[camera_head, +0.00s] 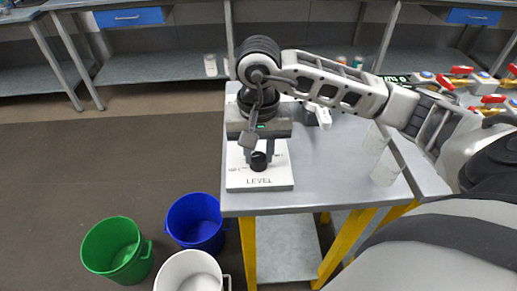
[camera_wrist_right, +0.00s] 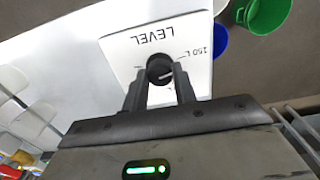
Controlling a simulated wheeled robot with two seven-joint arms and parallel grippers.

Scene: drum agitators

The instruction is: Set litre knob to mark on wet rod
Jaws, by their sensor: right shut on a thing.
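The black litre knob (camera_head: 259,161) stands on a white panel (camera_head: 280,183) labelled LEVEL, near the table's front left. My right gripper (camera_head: 261,151) comes down over it with its fingers on either side, shut on the knob. In the right wrist view the knob (camera_wrist_right: 160,69) sits between the tips of my right gripper (camera_wrist_right: 161,77). A short pale line shows on its top. I cannot make out a wet rod in either view. My left gripper is out of view.
The grey table (camera_head: 330,195) also bears pale translucent cups (camera_head: 385,170) at the right and a white object (camera_head: 322,115) behind the panel. Green (camera_head: 115,248), blue (camera_head: 195,221) and white (camera_head: 190,272) buckets stand on the floor at front left. Red-handled valves (camera_head: 460,82) are at right.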

